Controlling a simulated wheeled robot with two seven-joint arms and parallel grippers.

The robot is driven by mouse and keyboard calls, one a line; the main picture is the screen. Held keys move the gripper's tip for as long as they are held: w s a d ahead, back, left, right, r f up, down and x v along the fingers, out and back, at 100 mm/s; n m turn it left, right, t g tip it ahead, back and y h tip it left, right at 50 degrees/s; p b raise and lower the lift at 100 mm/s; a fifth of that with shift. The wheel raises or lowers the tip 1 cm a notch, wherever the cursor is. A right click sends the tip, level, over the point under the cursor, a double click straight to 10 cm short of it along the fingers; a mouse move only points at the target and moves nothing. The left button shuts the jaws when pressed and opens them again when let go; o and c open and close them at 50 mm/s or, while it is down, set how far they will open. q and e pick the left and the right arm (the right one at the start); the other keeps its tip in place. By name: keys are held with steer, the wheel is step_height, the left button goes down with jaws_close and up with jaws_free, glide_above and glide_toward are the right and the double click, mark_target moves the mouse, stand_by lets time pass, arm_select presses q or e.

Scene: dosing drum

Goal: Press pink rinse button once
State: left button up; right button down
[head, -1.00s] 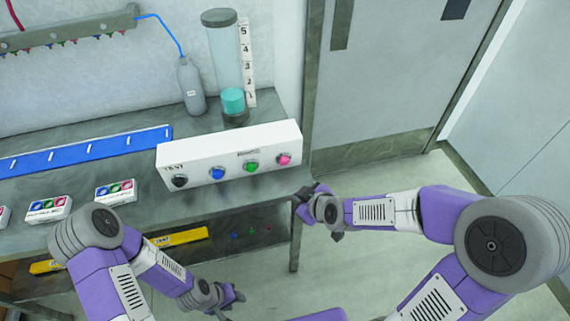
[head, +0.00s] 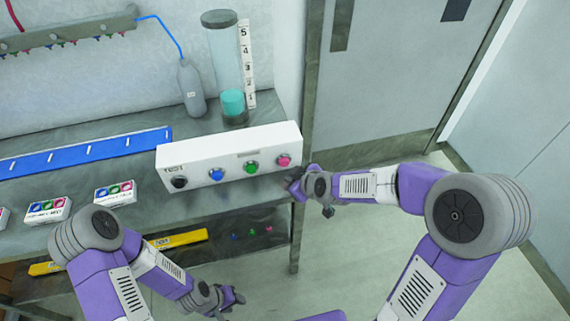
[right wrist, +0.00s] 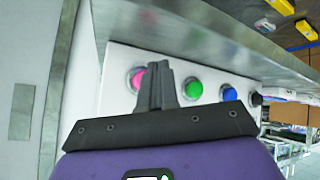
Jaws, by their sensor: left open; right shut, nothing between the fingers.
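The pink button (head: 284,161) is at the right end of the white control box (head: 225,146), beside the green button (head: 251,167). My right gripper (head: 293,186) is just below and in front of the pink button in the head view. In the right wrist view, the shut fingers (right wrist: 161,85) partly cover the pink button (right wrist: 137,80), and the green button (right wrist: 193,88) is just right of them. I cannot tell contact with the pink button; it looks apart in the head view. My left gripper (head: 228,299) is open and empty, low in front of the bench.
A blue button (head: 216,175) and a black knob (head: 180,182) are further left on the box. A clear cylinder (head: 226,65) with teal liquid and a grey bottle (head: 190,88) stand behind it. Small button boxes (head: 115,193) lie at left. Floor at right is open.

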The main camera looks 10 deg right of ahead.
steer(key=shift+w, duration=1.1)
steer(key=shift+w, duration=0.15)
stand_by(1.2)
steer(key=shift+w, duration=0.3)
steer(key=shift+w, duration=0.5)
stand_by(0.6)
stand_by(0.3)
steer(key=shift+s, duration=0.95)
steer(key=s, duration=0.5)
